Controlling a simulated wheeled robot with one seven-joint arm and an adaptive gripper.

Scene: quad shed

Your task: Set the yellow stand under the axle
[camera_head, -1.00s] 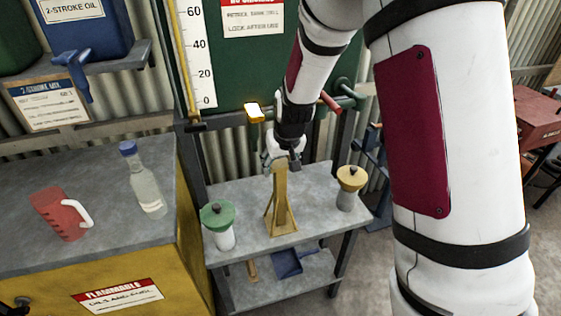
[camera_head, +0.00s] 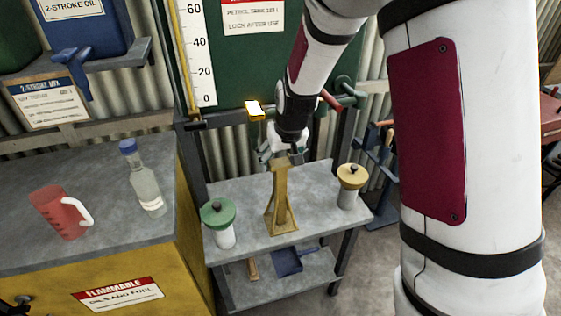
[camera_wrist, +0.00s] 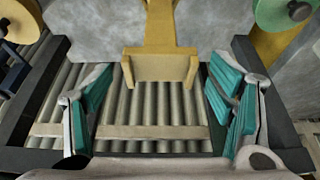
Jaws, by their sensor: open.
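The yellow stand (camera_head: 281,202) is upright on the grey table (camera_head: 240,247), its splayed foot down and its narrow head up. My gripper (camera_head: 292,156) is just behind and above the stand's head in the head view. In the wrist view, the stand's head (camera_wrist: 163,66) shows at the top middle, beyond the gap between the teal finger pads. The pads are spread wide and my gripper (camera_wrist: 160,110) is empty, with no pad touching the stand. I cannot make out an axle in either view.
A green-lidded container (camera_head: 218,222) is left of the stand and a yellow-lidded one (camera_head: 349,186) is right of it. A yellow cabinet (camera_head: 185,270) with a bottle (camera_head: 145,185) and red jug (camera_head: 60,212) stands at the left. A green tank and rails are behind.

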